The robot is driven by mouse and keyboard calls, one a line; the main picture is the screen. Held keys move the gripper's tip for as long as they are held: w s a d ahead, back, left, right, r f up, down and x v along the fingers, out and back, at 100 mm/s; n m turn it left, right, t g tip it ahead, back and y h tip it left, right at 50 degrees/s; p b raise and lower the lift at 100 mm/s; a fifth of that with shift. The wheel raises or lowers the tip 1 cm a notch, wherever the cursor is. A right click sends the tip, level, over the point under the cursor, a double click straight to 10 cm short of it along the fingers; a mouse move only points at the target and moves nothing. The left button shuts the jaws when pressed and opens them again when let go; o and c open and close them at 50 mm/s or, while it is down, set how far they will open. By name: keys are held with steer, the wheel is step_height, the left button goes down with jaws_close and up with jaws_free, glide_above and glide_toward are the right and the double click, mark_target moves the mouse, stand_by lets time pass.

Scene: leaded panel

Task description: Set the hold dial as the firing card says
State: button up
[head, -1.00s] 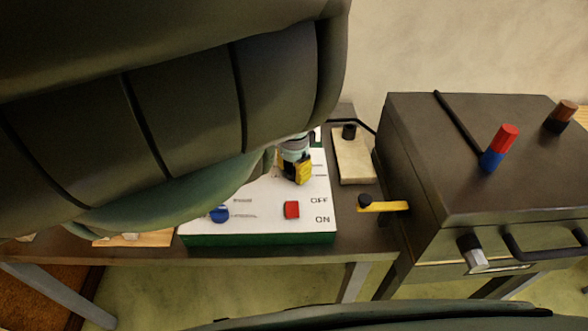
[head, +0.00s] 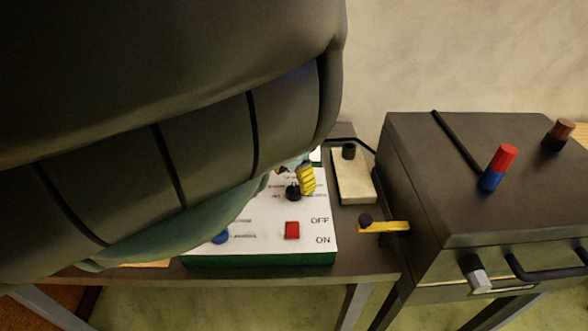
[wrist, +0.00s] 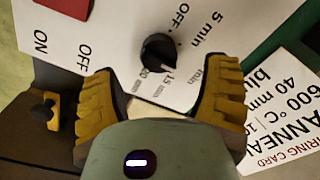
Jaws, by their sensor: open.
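The hold dial is a black knob on the white panel; it shows in the wrist view (wrist: 157,53) and the head view (head: 293,193). Labels around it include OFF, 5 min and 15 min; others are partly hidden. Its pale mark seems to face the 15 min side. My gripper (wrist: 160,90) is open, its yellow fingers apart and the dial beyond their tips, not between them. One yellow finger (head: 307,180) shows beside the dial in the head view.
A red switch (head: 292,230) by OFF/ON and a blue knob (head: 220,237) are on the same panel. My arm hides the left.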

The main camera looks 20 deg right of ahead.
mark_target(294, 187)
steer(key=shift+r, duration=1.75)
